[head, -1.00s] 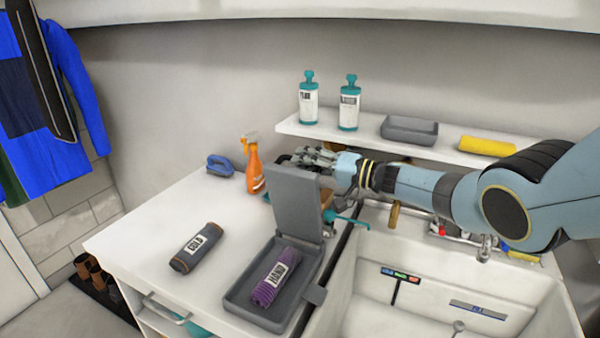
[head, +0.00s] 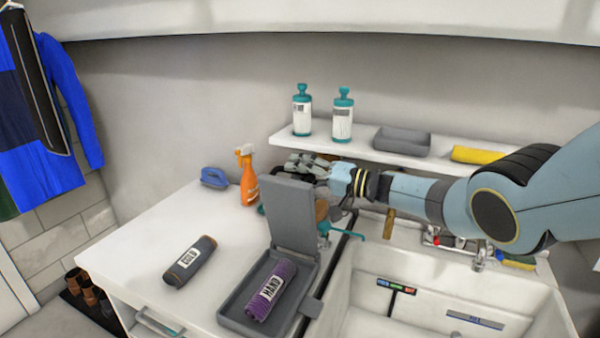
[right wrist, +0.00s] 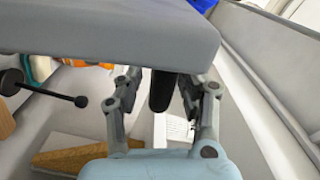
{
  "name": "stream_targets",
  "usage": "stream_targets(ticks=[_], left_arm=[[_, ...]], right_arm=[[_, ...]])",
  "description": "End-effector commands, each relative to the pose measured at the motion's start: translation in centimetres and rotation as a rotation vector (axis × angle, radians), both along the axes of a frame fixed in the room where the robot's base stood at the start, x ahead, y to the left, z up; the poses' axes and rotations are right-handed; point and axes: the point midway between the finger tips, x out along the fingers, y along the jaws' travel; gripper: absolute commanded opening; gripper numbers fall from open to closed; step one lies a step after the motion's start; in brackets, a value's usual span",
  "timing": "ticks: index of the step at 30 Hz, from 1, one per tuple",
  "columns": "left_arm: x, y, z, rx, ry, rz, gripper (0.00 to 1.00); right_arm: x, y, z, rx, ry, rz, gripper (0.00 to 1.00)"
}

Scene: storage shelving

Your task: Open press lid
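The grey press (head: 232,316) sits on the white counter with its lid (head: 292,215) standing raised, roughly upright at the rear hinge. A purple rolled towel (head: 270,290) with a white label lies in its base. My right gripper (head: 308,167) is at the lid's upper edge, partly hidden behind it. In the right wrist view the lid (right wrist: 110,25) fills the top, and the fingers of my right gripper (right wrist: 165,85) are spread apart just below it, tips partly covered. A dark rounded thing shows between them; I cannot tell what it is. My left gripper is out of view.
A dark grey rolled towel (head: 190,262) lies left of the press. An orange spray bottle (head: 247,180) and a blue brush (head: 214,178) stand behind. The sink (head: 400,318) is to the right. A wall shelf (head: 300,141) holds two bottles, a tray and a yellow roll.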

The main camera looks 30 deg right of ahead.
Motion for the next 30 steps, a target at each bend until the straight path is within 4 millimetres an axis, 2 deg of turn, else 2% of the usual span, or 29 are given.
stream_targets(ticks=[8, 15, 21, 30], left_arm=[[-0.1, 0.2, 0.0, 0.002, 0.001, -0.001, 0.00], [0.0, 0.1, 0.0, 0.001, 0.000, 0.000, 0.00], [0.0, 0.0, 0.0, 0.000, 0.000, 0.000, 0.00], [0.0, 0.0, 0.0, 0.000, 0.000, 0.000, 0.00]], right_arm=[[-1.4, -1.1, -0.2, -0.003, 0.001, -0.001, 0.38], [-5.6, -4.3, -0.2, -0.005, 0.003, 0.000, 0.38], [-8.4, -6.5, -0.1, -0.002, 0.001, 0.000, 0.38], [-9.6, -7.4, 0.1, 0.000, -0.001, 0.000, 0.38]])
